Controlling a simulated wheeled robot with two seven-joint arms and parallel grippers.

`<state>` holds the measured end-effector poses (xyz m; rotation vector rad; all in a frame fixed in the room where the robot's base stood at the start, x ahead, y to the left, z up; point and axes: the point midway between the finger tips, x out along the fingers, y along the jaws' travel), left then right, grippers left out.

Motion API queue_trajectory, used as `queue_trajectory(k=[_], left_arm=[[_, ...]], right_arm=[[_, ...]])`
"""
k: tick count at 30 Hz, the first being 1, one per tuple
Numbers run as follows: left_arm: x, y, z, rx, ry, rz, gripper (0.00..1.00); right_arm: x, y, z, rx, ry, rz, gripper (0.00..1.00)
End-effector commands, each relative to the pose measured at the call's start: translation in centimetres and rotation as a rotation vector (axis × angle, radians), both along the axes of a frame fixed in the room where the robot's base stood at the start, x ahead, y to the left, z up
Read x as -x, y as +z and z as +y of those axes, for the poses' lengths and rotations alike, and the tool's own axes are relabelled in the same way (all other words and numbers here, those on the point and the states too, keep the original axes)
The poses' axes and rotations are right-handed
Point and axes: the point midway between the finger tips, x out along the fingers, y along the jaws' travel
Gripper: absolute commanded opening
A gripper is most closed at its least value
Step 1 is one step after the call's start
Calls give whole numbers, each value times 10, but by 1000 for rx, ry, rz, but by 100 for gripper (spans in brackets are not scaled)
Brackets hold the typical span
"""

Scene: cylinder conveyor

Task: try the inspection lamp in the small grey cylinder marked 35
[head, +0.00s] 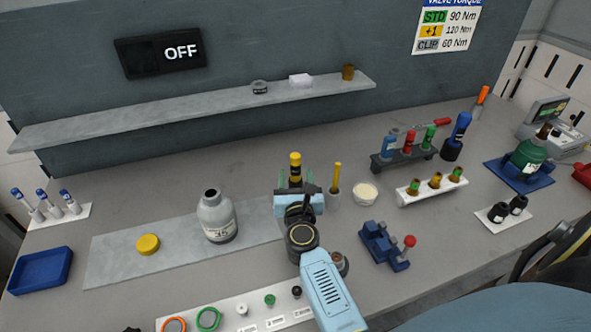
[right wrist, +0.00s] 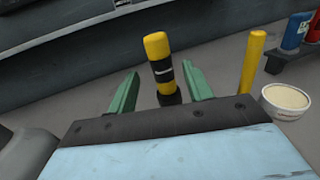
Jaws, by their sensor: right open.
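The small grey cylinder (head: 217,222), marked 35, stands upright with its neck open on a grey mat (head: 115,262). A yellow cap (head: 148,244) lies on the mat to its left. A yellow rod with black bands (head: 295,168), which looks like the inspection lamp, stands upright on a dark base behind my right gripper (head: 296,183). In the right wrist view the lamp (right wrist: 157,52) shows between the green fingers of my right gripper (right wrist: 160,80). The fingers are apart, with gaps on both sides of the lamp. My left gripper is not in view.
A yellow stick in a holder (head: 334,194) and a white bowl (head: 366,193) stand close right of the gripper. A blue clamp (head: 380,243) is nearer. Racks of vials (head: 430,188) stand further right. A shelf (head: 200,109) and an OFF display (head: 160,53) are behind.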

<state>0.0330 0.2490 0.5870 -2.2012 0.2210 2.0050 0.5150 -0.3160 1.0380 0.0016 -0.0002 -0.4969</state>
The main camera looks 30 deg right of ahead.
Motion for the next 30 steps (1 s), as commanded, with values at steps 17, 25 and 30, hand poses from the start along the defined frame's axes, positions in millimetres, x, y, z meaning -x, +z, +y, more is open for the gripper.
queue_trajectory(k=[17, 25, 30], left_arm=[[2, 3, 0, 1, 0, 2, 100], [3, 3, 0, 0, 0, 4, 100], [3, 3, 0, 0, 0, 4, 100]], right_arm=[[-37, -1, -23, 2, -1, 1, 51], [-37, -1, -23, 2, 0, 0, 18], [-37, 0, -23, 2, -1, 0, 0]])
